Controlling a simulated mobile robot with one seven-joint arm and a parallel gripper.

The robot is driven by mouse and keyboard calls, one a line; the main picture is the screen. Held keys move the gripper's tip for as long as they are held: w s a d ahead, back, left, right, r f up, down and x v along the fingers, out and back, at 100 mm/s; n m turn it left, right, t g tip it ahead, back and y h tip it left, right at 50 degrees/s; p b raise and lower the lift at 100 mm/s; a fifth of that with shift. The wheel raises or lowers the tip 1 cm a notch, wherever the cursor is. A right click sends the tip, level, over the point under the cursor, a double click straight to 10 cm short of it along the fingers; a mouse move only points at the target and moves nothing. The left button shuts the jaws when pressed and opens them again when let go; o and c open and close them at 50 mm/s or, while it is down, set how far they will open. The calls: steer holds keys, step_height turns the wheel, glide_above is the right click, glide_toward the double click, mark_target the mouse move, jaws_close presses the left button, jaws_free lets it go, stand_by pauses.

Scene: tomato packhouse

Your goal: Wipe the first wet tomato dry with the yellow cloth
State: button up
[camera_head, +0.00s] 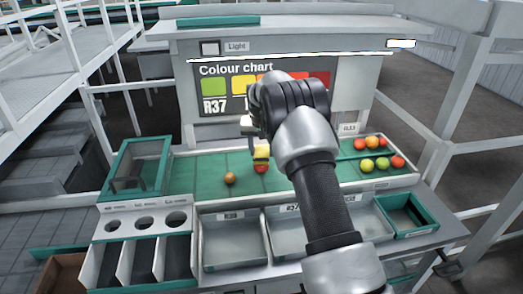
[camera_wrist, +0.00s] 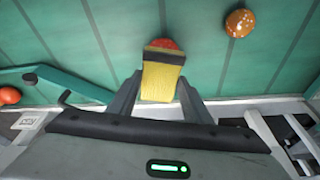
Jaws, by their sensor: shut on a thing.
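My gripper (camera_wrist: 160,92) is shut on the yellow cloth (camera_wrist: 160,80), a thick pad with a dark band near its far end. In the head view the yellow cloth (camera_head: 261,154) hangs just above a red tomato (camera_head: 261,169) on the green mat. In the wrist view the red tomato (camera_wrist: 164,44) shows only partly, behind the cloth's end; I cannot tell whether they touch. An orange-brown tomato with pale specks (camera_wrist: 240,22) lies apart, and in the head view this tomato (camera_head: 230,178) is left of the red one. My arm hides part of the bench.
Several red, orange and green tomatoes (camera_head: 372,142) sit at the bench's right. Grey trays (camera_head: 232,245) line the front, with a green-rimmed crate (camera_head: 404,215) at right. A green-framed box (camera_head: 137,166) stands left. The colour chart board (camera_head: 225,85) rises behind. Green mat is free around the two tomatoes.

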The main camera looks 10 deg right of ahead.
steer(key=shift+r+p, duration=1.7)
steer(key=shift+r, duration=1.35)
steer(key=shift+f, duration=0.1)
steer(key=shift+s+a+f+b, duration=0.1)
steer(key=shift+s+f+b, duration=0.25)
steer(key=shift+f+b, duration=0.5)
steer(key=shift+s+a+f+b, duration=0.1)
steer(key=shift+s+f+b, duration=0.3)
steer(key=shift+f+b, duration=0.4)
steer(key=shift+s+a+f+b, duration=0.1)
steer(key=shift+s+f+b, duration=0.25)
steer(key=shift+f+b, duration=0.45)
steer(key=shift+f, duration=0.1)
steer(key=shift+f, duration=0.45)
steer(key=shift+w+r, duration=0.1)
steer(key=shift+w+d+p, duration=0.15)
steer(key=shift+w+p, duration=0.15)
steer(key=shift+w, duration=0.2)
steer(key=shift+w+d+p, duration=0.15)
steer(key=shift+w+p, duration=0.1)
steer(key=shift+w, duration=0.25)
